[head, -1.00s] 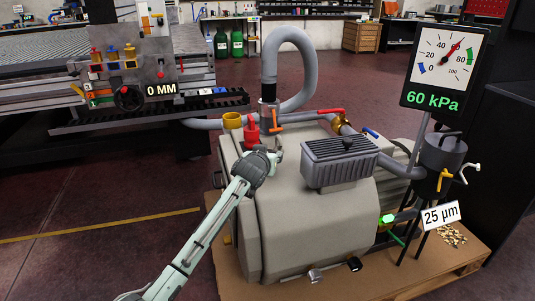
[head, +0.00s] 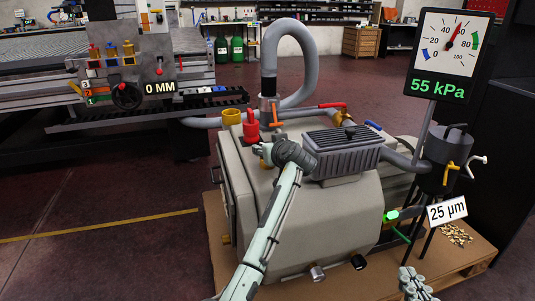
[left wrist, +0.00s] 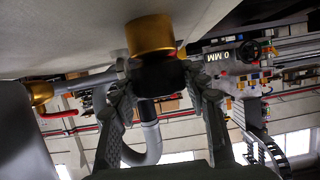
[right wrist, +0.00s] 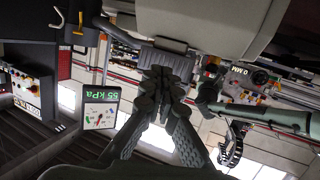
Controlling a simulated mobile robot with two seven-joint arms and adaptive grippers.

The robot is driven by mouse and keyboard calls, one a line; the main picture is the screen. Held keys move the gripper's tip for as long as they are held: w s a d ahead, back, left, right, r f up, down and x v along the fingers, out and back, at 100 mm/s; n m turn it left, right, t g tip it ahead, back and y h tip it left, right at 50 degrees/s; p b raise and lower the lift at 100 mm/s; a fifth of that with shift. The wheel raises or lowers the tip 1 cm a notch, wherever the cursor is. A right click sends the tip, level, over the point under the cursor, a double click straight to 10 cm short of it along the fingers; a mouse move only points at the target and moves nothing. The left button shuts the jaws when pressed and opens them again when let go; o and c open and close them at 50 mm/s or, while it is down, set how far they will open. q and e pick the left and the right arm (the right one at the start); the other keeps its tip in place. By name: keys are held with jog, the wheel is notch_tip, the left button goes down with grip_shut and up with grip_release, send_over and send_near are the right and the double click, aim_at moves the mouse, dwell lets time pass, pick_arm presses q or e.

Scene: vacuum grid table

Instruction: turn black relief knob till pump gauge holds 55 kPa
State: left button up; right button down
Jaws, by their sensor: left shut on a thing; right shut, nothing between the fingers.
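The black relief knob (left wrist: 158,75) on its gold collar (left wrist: 150,36) sits between the fingers of my left gripper (left wrist: 160,92), which is shut on it. In the head view my left wrist (head: 292,155) lies over the pump top, and the knob is hidden there. The pump gauge (head: 446,48) reads 55 kPa in green digits, its red needle pointing up and slightly right. The gauge also shows upside down in the right wrist view (right wrist: 100,110). My right gripper (right wrist: 164,76) is shut and empty, at the bottom right of the head view (head: 414,284), apart from the pump.
The grey pump (head: 335,215) stands on a wooden pallet (head: 465,262). A filter canister (head: 440,155) stands at right. The floor at left is clear.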

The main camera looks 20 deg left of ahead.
pick_arm(q)
jog(key=shift+n+g+y+b, duration=0.3)
jog(key=shift+n+g+b, duration=0.1)
jog(key=shift+b, duration=0.05)
pick_arm(e)
jog(key=a+r+t+y, duration=0.1)
jog(key=a+r+t, duration=0.2)
jog(key=r, duration=0.3)
jog(key=shift+r+y, duration=0.25)
jog(key=shift+y, duration=0.15)
jog(key=shift+s, duration=0.1)
pick_arm(q)
jog(key=o, duration=1.2)
jog(key=v, duration=1.2)
jog(key=shift+d+f, duration=0.1)
pick_arm(e)
jog(key=shift+f, duration=0.1)
